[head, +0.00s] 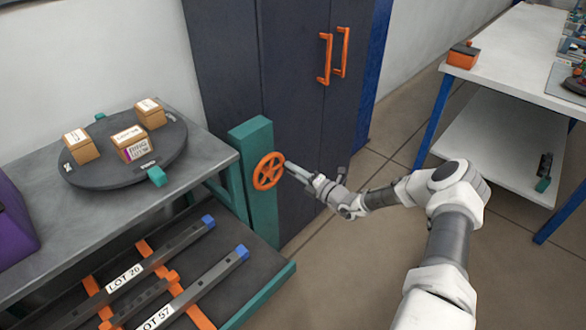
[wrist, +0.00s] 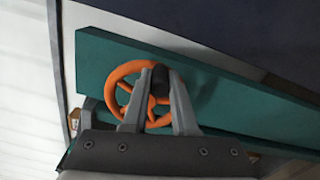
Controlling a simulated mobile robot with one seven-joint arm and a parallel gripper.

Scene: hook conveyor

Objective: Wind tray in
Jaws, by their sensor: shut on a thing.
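An orange handwheel (head: 268,171) is mounted on a teal post (head: 250,140) at the right end of the workbench. My gripper (head: 290,168) reaches it from the right. In the wrist view my gripper (wrist: 161,95) has its fingers on either side of a dark knob (wrist: 160,76) at the rim of the orange wheel (wrist: 118,76), and is shut on it. A dark tray (head: 262,283) with a teal edge sits low under the bench. It carries grey bars with blue ends, labelled LOT 26 and LOT 57, on orange supports.
A round dark turntable (head: 90,178) with small boxes stands on the grey bench (head: 205,160). A purple object (head: 14,228) is at the left edge. A dark cabinet (head: 290,80) stands behind the post. A white table (head: 500,75) is at right; open floor lies between.

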